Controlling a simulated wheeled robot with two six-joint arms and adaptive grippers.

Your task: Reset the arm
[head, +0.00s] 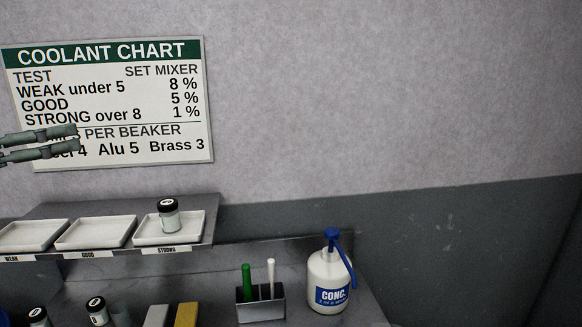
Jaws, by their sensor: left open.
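My left gripper (74,139) comes in from the left edge, raised in front of the coolant chart (150,65) on the wall. Its two fingers point right, are apart and hold nothing. They hide part of the chart's lower lines. Only the gripper's front part shows. My right gripper is not in view.
A raised shelf holds three white trays labelled WEAK (28,234), GOOD (95,232) and STRONG (185,238). A dark-capped vial (169,215) stands in the STRONG tray. Below are a CONC. pump bottle (328,278), a metal holder (262,308) with two sticks, vials and blocks.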

